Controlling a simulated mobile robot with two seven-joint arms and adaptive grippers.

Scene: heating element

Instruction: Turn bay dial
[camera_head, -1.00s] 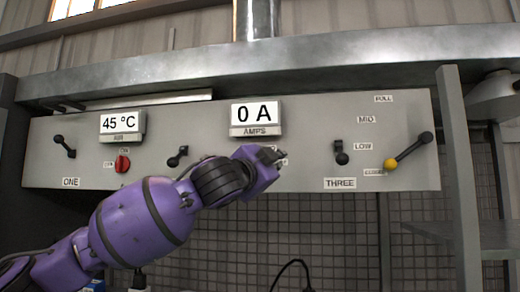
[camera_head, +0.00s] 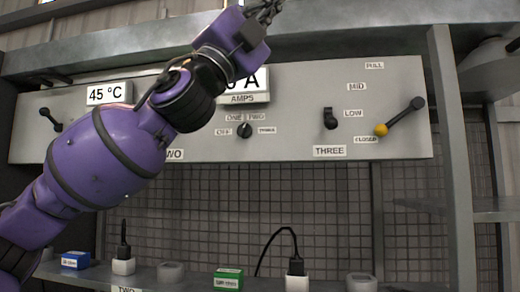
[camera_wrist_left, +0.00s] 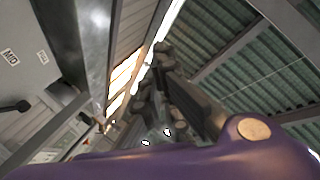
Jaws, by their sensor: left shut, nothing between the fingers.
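A small black dial (camera_head: 245,130) sits on the grey panel (camera_head: 290,110) below the amps display, with small labels around it reading OFF, ONE, TWO and a blurred one at its right. My left gripper (camera_head: 266,10) is at the top of the head view, above the dial and well clear of it. It is shut and empty. In the left wrist view its dark fingers (camera_wrist_left: 160,125) point up toward the roof. My purple left arm crosses the left half of the panel and hides part of the amps display (camera_head: 247,84). My right gripper is not in view.
Black switch handles (camera_head: 330,119) and a yellow-tipped lever (camera_head: 400,116) stick out of the panel. A 45 °C display (camera_head: 109,93) is at left. Below, a shelf (camera_head: 190,279) holds a green box (camera_head: 228,278), a blue box (camera_head: 75,260) and plugs. A post (camera_head: 453,150) stands at right.

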